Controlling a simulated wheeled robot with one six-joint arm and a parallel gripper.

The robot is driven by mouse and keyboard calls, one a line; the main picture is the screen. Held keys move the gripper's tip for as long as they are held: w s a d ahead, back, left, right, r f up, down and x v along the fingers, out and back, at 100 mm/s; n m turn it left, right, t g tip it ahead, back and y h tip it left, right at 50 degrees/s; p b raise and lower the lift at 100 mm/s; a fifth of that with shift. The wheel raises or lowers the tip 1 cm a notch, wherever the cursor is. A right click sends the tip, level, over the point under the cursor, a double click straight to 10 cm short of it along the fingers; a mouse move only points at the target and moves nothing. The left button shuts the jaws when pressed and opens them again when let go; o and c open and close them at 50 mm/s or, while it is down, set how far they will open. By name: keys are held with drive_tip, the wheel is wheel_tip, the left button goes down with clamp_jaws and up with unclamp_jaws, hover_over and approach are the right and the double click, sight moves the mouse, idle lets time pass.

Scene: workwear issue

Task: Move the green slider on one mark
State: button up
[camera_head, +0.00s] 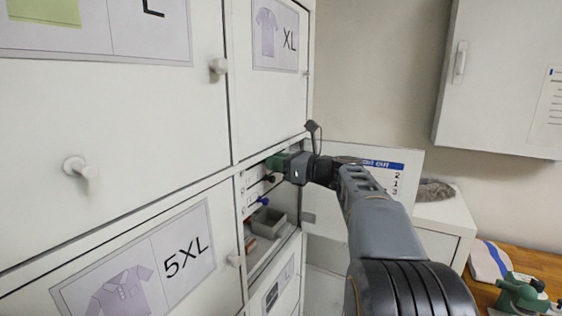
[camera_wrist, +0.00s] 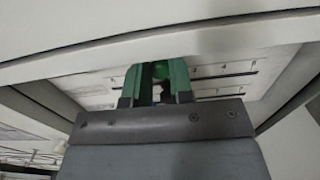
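My gripper (camera_head: 277,162) reaches into an open compartment of the white cabinet, at the top row of a pale slider panel (camera_head: 252,176). In the wrist view its two green fingers (camera_wrist: 157,84) stand a little apart against the panel (camera_wrist: 232,80), with something pale and dark between them. I cannot tell whether the green slider's knob is gripped there; the fingers and the slider cannot be told apart by colour. Slots with small marks show to the right of the fingers. A dark knob (camera_head: 270,178) and a blue knob (camera_head: 264,201) sit on the lower rows.
Cabinet doors labelled 5XL (camera_head: 185,258) and XL (camera_head: 276,38) surround the compartment closely. A grey bin (camera_head: 268,222) stands below the panel. A notice (camera_head: 385,180) is behind my arm. A wooden table (camera_head: 535,265) with a green object (camera_head: 522,294) is at the lower right.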

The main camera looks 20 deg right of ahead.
drive_tip(key=o, duration=0.4)
drive_tip(key=shift+d, duration=0.1)
drive_tip(key=b+v, duration=0.2)
drive_tip(key=v, duration=1.1)
drive_tip(key=shift+s+d+b, duration=0.2)
drive_tip(key=shift+d+b, duration=0.05)
drive_tip(key=shift+b, duration=0.1)
